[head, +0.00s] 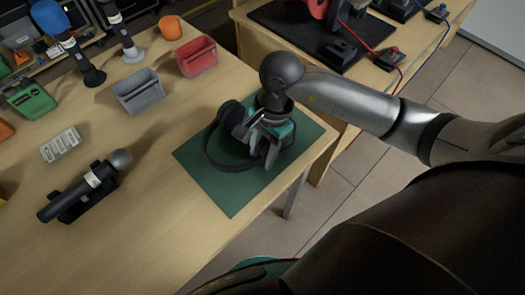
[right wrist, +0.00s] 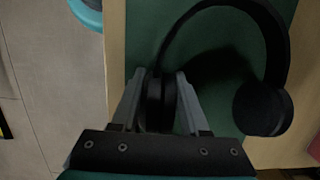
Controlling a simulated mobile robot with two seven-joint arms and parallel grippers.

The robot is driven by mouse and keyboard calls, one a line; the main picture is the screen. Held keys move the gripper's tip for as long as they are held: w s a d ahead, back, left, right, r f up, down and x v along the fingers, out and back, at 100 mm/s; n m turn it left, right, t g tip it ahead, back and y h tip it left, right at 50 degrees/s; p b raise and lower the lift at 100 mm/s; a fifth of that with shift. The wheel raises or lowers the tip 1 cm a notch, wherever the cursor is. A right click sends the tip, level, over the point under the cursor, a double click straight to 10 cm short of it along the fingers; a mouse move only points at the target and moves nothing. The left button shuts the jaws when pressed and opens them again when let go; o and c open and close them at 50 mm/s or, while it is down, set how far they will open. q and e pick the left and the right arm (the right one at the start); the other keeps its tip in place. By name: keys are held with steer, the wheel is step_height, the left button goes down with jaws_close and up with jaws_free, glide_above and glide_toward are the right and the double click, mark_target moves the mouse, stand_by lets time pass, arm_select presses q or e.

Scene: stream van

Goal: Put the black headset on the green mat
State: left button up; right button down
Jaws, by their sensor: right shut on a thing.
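The black headset (head: 212,147) is over the green mat (head: 234,196) near the table's corner in the head view. Its band and one ear cup also show in the right wrist view (right wrist: 262,110), with the green mat (right wrist: 145,35) behind. My right gripper (head: 262,140) is shut on the headset's other ear cup, which sits between the two fingers (right wrist: 160,103) in the right wrist view. The gripper hides part of the headset in the head view. I cannot tell whether the headset touches the mat. My left gripper is not in view.
On the table (head: 150,215), a black microphone (head: 85,188) lies on a holder at the left. A grey bin (head: 139,92) and a red bin (head: 197,57) stand behind the mat. A second table with a black board (head: 300,35) is at the back right. Bare tabletop surrounds the mat's left side.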

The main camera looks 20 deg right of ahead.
steer(key=shift+f, duration=0.1)
steer(key=shift+c, duration=2)
jaws_free()
steer(key=shift+r, duration=0.3)
steer(key=r, duration=0.4)
steer(key=d+r+p, duration=0.1)
steer(key=r, duration=0.2)
steer(key=d+r, duration=0.1)
steer(key=r, duration=0.3)
steer(key=shift+w+d+r+p, duration=0.1)
steer(key=shift+w+r+p, duration=0.2)
steer(key=shift+w+p, duration=0.1)
